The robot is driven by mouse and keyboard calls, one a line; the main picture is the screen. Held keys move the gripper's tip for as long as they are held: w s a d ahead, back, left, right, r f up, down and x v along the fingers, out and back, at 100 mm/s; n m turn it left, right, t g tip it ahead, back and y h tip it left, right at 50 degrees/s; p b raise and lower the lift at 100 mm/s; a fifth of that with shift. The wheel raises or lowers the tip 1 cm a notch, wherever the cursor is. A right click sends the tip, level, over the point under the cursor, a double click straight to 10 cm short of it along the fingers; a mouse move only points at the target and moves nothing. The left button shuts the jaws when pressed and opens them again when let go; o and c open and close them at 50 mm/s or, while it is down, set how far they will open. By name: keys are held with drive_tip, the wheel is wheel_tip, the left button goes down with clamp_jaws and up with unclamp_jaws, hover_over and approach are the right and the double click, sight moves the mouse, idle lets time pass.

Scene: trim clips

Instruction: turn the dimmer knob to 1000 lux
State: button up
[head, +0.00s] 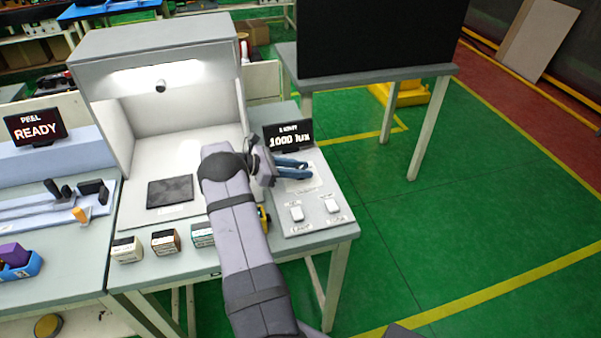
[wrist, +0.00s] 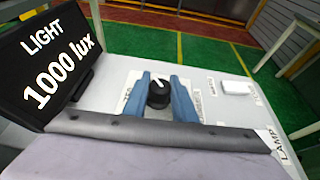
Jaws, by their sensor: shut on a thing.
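The black dimmer knob (wrist: 159,95) with a white pointer mark stands on the grey panel in the wrist view. My gripper (wrist: 170,92) has its two blue fingers on either side of the knob and is shut on it. In the head view my gripper (head: 300,170) is over the panel, and the knob is hidden there. The display (head: 289,136) behind the panel reads 1000 lux. It also shows in the wrist view (wrist: 55,60), reading "LIGHT 1000 lux". Labels around the knob are partly hidden by the fingers.
Two white switches (head: 297,213) (head: 332,205) sit on the panel's front part. A lit booth (head: 180,115) with a dark plate (head: 170,192) stands to the left. Small boxes (head: 166,242) line the front edge. A display (head: 36,125) at far left reads "PEEL READY".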

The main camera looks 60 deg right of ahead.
drive_tip(key=shift+r, duration=0.1)
drive_tip(key=o, duration=1)
drive_tip(key=shift+o, duration=0.2)
drive_tip(key=b+v, duration=0.2)
drive_tip(key=v, duration=0.4)
drive_tip(key=shift+w+a+r+b, duration=0.2)
drive_tip(key=shift+w+a+b, duration=0.2)
drive_tip(key=shift+a, duration=0.1)
